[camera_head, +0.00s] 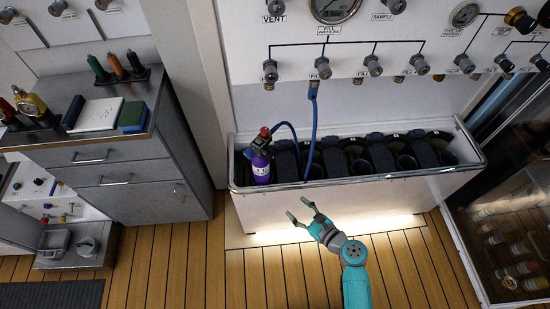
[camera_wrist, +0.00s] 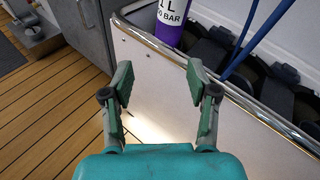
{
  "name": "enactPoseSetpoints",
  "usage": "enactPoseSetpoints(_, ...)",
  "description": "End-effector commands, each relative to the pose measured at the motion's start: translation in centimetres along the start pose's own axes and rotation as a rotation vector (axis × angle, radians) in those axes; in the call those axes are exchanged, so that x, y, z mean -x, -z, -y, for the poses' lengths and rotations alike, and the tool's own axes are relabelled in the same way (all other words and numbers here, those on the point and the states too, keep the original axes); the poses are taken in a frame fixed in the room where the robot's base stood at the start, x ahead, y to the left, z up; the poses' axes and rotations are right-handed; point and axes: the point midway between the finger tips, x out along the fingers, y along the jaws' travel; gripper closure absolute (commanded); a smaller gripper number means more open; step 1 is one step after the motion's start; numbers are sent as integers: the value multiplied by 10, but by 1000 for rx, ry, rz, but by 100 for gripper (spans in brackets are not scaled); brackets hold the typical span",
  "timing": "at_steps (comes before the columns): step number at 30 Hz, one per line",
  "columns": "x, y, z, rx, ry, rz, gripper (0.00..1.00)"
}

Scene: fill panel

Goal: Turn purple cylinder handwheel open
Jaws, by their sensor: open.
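The purple cylinder (camera_head: 261,168) stands upright at the left end of the white trough (camera_head: 340,204) in the head view. A dark valve with a red part (camera_head: 265,132) sits on its top, and a blue hose runs from there. In the wrist view only the lower part of the purple cylinder (camera_wrist: 170,22) shows, with white label text; its handwheel is out of that view. My gripper (camera_head: 298,208) is open and empty, in front of the trough and lower right of the cylinder. It also shows open in the wrist view (camera_wrist: 158,84), short of the trough's front wall.
A fill panel (camera_head: 355,50) with gauges and knobs is above the trough. A blue hose (camera_head: 313,125) hangs from it. Black holders (camera_head: 375,155) fill the trough's right part. A grey cabinet (camera_head: 150,170) stands left, a glass-fronted case (camera_head: 505,220) right. The wooden floor in front is clear.

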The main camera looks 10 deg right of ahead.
Motion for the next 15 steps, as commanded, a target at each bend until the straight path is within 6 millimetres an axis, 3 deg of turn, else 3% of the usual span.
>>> enactPoseSetpoints(1, -13, -12, 16, -75, -17, 47, 41)
enactPoseSetpoints(6, -38, -48, 50, -304, -93, 180, 41)
enactPoseSetpoints(10, -45, -65, 65, -398, -132, 236, 41)
enactPoseSetpoints(15, -52, -72, 69, -433, -150, 256, 41)
